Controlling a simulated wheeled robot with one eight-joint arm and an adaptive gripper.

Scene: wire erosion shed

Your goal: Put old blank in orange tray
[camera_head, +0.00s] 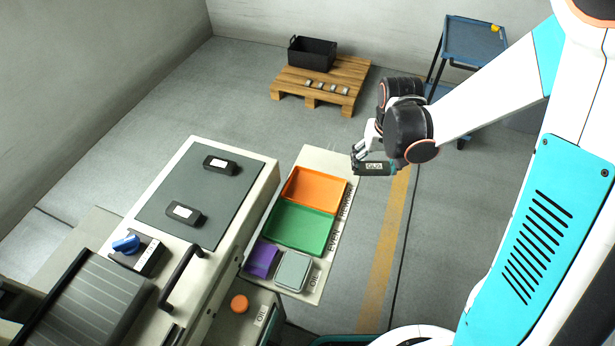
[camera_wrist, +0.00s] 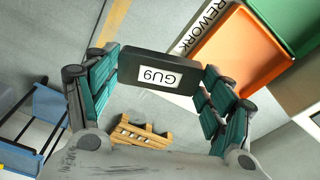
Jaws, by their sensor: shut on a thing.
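A dark block with a white label (camera_wrist: 158,75), marked with what looks like GU9, is held between the fingers of my gripper (camera_wrist: 160,85). In the head view, the held block (camera_head: 376,168) and my gripper (camera_head: 366,160) are in the air to the right of the orange tray (camera_head: 314,188). The orange tray looks empty; it also shows in the wrist view (camera_wrist: 240,55), at the upper right beside the word REWORK. Two similar dark blocks with white labels, one farther back (camera_head: 220,165) and one nearer (camera_head: 184,213), lie on the grey machine top.
A green tray (camera_head: 300,228), a purple tray (camera_head: 261,260) and a grey lidded box (camera_head: 293,271) share the orange tray's pale bench. A wooden pallet (camera_head: 346,72) with a black crate (camera_head: 312,54) and several small blocks is behind. A blue cart (camera_head: 470,42) stands back right.

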